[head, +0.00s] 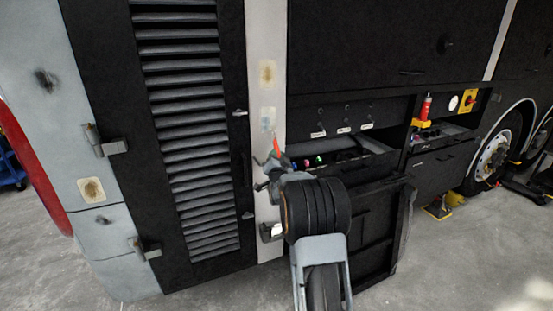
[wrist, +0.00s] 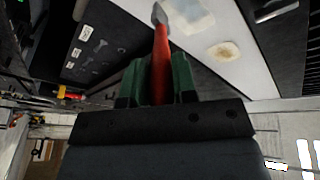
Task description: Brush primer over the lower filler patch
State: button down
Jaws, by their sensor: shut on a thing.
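My gripper (wrist: 157,82) is shut on the red handle of a brush (wrist: 161,48). The brush's grey tip points away from the green fingers. In the head view, the gripper (head: 274,163) is low in front of the light pillar, with the orange-red brush (head: 276,146) pointing up. The lower patch (head: 268,117) on the pillar is pale with blue-grey areas. It shows in the wrist view (wrist: 196,16) right beside the brush tip; I cannot tell whether they touch. The upper patch (head: 267,73) is tan with a darker centre, also visible in the wrist view (wrist: 223,50).
A black louvred panel (head: 190,130) with latches stands left of the pillar. Another tan patch (head: 91,190) is on the grey left panel. An open compartment (head: 345,150) lies right of the pillar, and a red bottle (head: 426,106) stands farther right. Grey floor is clear in front.

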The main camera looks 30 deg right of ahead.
jog(key=shift+w+d+b, duration=0.1)
jog(key=shift+w+b, duration=0.2)
jog(key=shift+w, duration=0.5)
